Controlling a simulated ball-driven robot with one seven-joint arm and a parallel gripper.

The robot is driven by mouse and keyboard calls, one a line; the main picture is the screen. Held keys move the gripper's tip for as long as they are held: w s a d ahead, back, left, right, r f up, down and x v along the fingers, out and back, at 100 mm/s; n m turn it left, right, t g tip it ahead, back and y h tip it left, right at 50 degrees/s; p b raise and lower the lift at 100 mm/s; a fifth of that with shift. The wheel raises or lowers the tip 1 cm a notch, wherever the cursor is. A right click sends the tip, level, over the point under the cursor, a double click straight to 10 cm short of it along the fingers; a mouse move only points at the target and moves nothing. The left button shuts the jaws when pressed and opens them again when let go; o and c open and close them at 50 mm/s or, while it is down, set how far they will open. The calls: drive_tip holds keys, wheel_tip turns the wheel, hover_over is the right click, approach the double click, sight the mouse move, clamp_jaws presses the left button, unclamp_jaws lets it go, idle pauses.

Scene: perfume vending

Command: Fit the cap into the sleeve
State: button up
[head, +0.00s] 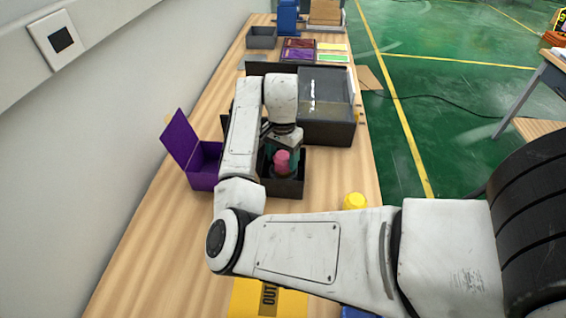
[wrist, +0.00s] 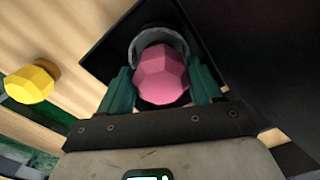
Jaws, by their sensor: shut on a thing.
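A pink faceted cap (wrist: 162,75) is held between the two green fingers of my gripper (wrist: 163,92) in the wrist view. In the head view the pink cap (head: 282,161) shows below my gripper (head: 283,154), over a dark open box (head: 290,187). A grey round sleeve (wrist: 158,36) sits in the dark box right behind the cap in the wrist view. The cap overlaps the sleeve's opening there; I cannot tell whether it is inside or just above it.
A yellow cap (head: 355,202) stands on the wooden table (head: 165,240) to the right. An open purple box (head: 205,170) is left of the dark box. A large dark case (head: 327,120) with a glassy top stands behind. The near left tabletop is clear.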

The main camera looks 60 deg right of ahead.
sight(284, 168)
drive_tip(key=shift+f, duration=1.2)
drive_tip(key=shift+s+f, duration=0.1)
drive_tip(key=shift+f, duration=0.3)
drive_tip(key=shift+a+f, duration=0.1)
drive_tip(key=shift+f, duration=0.2)
drive_tip(key=o, duration=1)
drive_tip(key=shift+s+f, duration=0.1)
wheel_tip(284, 168, up, 14)
drive_tip(key=shift+f, duration=0.2)
drive_tip(key=shift+r, duration=0.1)
